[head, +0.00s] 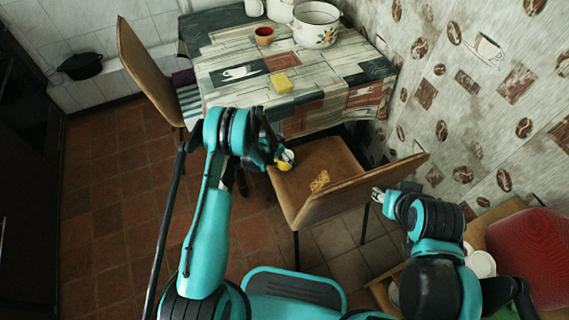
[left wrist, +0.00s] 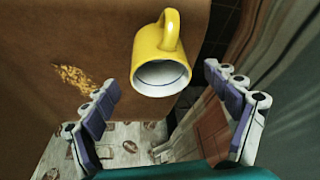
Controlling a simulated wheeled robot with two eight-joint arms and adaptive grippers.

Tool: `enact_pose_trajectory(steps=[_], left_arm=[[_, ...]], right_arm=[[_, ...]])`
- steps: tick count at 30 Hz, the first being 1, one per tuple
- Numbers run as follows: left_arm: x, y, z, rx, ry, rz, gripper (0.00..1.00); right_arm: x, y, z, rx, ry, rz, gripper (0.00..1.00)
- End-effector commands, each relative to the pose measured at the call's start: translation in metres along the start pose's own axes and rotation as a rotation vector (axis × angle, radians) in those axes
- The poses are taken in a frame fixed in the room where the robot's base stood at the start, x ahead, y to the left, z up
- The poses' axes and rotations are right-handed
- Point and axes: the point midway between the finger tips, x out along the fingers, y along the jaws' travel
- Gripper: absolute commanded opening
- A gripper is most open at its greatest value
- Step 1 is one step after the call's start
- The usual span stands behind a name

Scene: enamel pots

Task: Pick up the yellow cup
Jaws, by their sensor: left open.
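The yellow cup (head: 284,166) is at the left edge of the brown chair seat (head: 318,163), partly hidden by my left gripper (head: 272,150). In the left wrist view the yellow cup (left wrist: 155,45) shows its white inside, with its handle toward the top. My left gripper (left wrist: 161,79) is open, one finger on each side of the cup's opening, with gaps between fingers and cup. My right gripper (head: 378,194) is beside the chair's backrest, far from the cup; its jaws are too small to read.
The chair's backrest (head: 362,188) stands to the right of the cup. Behind is a table (head: 340,75) with a yellow sponge (head: 281,83), a small red-brown bowl (head: 264,35) and a white enamel pot (head: 316,25). Another chair (head: 150,72) stands at the left. The tiled floor (head: 115,200) at left is clear.

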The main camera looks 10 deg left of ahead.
Motion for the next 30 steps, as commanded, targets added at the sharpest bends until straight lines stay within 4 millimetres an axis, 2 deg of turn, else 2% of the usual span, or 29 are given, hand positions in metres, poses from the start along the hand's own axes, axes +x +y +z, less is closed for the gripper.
enact_pose_trajectory(steps=[1, 5, 12, 14, 19, 20, 30], left_arm=[[0.014, 0.001, 0.002, 0.001, 0.0, 0.0, 0.87], [0.031, 0.0, 0.001, 0.001, 0.0, 0.0, 0.87], [0.032, 0.001, -0.001, 0.001, 0.0, 0.0, 0.87], [0.031, 0.0, -0.001, 0.001, 0.0, 0.0, 0.74], [0.031, 0.0, -0.001, 0.0, 0.0, 0.0, 0.29], [0.031, 0.0, 0.0, 0.0, 0.0, 0.0, 0.24], [0.029, 0.0, -0.002, 0.0, 0.0, 0.0, 0.24]], right_arm=[[0.008, 0.0, 0.006, 0.0, 0.0, 0.0, 0.4], [0.014, 0.0, 0.01, 0.0, 0.0, 0.0, 0.4], [0.013, 0.0, 0.009, 0.0, 0.0, 0.0, 0.4], [0.013, 0.0, 0.009, 0.0, 0.0, 0.0, 0.4], [0.013, 0.0, 0.009, 0.0, 0.0, 0.0, 0.4], [0.013, 0.0, 0.009, 0.0, 0.0, 0.0, 0.4], [0.012, 0.0, 0.009, 0.0, 0.0, 0.0, 0.4]])
